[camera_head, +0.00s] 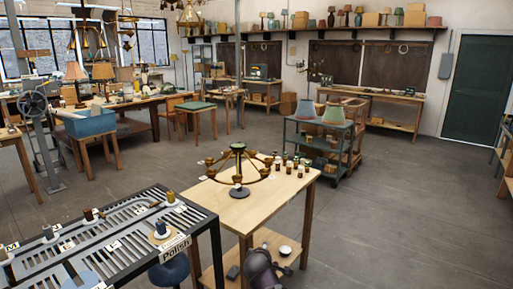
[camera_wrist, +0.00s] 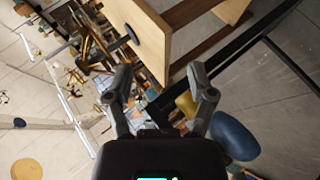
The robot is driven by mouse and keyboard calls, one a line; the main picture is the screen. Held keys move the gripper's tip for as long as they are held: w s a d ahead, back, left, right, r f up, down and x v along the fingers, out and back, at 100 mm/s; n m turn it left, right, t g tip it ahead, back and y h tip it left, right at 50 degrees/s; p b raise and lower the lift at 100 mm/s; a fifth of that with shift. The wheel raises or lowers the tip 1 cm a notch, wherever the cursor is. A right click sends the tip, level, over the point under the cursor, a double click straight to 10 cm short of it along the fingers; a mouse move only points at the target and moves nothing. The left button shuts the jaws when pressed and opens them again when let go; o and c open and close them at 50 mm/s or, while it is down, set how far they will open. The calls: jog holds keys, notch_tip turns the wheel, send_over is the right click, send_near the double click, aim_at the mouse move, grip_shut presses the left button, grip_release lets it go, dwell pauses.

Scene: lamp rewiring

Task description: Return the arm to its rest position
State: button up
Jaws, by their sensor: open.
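My gripper shows in the wrist view (camera_wrist: 160,88), its two dark fingers spread apart with nothing between them. In that tilted view the wooden table (camera_wrist: 180,42) lies beyond the fingertips, and no contact with anything shows. In the head view, a dark rounded shape at the bottom edge, in front of the wooden table (camera_head: 222,188), looks like part of my arm; the fingers cannot be made out there.
A brass multi-arm lamp (camera_head: 239,172) stands on the wooden table, with several small parts beside it. A black slatted table (camera_head: 130,246) with small parts stands at lower left. A cart with lampshades (camera_head: 334,115) stands behind. Open floor (camera_head: 410,215) lies to the right.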

jog(key=s+d+f+m+g, duration=0.3)
jog(key=s+d+m+g, duration=0.2)
jog(key=s+d+m, duration=0.1)
jog(key=s+d+f+m+g+y+p, duration=0.1)
jog(key=s+d+f+m+g, duration=0.3)
jog(key=s+d, duration=0.5)
jog(key=s+m+g, duration=0.1)
jog(key=m+g, duration=0.1)
jog(key=m, duration=0.1)
jog(key=shift+f+m+g, duration=0.25)
jog(key=shift+m+g, duration=0.05)
jog(key=shift+w+d, duration=0.1)
jog(key=shift+c, duration=1)
